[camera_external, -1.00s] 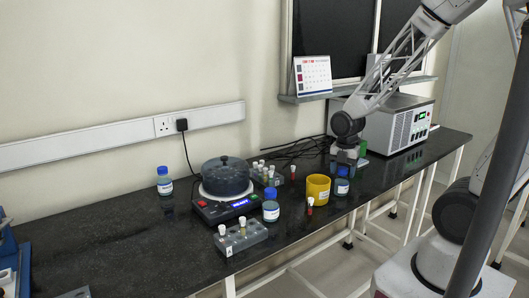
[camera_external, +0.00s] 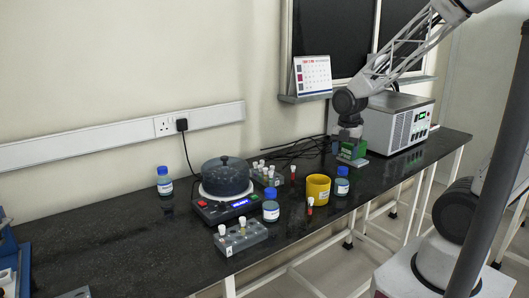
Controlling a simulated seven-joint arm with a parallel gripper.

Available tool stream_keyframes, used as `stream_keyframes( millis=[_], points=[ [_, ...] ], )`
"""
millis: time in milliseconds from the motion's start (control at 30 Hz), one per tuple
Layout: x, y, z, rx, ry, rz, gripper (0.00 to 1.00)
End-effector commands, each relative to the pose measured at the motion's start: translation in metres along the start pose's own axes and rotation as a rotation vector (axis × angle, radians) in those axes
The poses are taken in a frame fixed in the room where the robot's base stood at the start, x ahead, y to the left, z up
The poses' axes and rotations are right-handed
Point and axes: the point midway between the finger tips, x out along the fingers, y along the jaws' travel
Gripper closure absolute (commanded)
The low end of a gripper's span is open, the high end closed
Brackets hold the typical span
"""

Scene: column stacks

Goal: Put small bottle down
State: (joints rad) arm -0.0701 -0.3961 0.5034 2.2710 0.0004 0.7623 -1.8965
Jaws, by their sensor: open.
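Several small bottles with blue caps stand upright on the black bench. One bottle (camera_external: 342,187) is beside the yellow cup, below my gripper in the picture. Another bottle (camera_external: 271,207) is in front of the hotplate, and a third bottle (camera_external: 165,183) is at the left near the wall. My gripper (camera_external: 351,146) is open and raised above the bench, apart from the bottles. A green object (camera_external: 352,153) shows just under or behind it. The fingertips are too small to make out clearly.
A yellow cup (camera_external: 318,187), a hotplate (camera_external: 218,209) with a dark pot (camera_external: 226,176), and tube racks (camera_external: 240,237) stand on the bench. A grey-white instrument (camera_external: 396,124) is at the back right. The bench's left part (camera_external: 110,235) is mostly clear.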

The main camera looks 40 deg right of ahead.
Motion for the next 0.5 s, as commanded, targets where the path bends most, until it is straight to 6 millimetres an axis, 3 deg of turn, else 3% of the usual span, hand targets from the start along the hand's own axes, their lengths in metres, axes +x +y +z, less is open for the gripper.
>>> stream_keyframes(
  millis=[200, 500],
  points=[
    [-0.031, 0.0, 0.0, 0.0, 0.0, 0.001, 0.37],
    [-0.048, 0.0, 0.0, 0.0, 0.0, -0.001, 0.37]
  ],
)
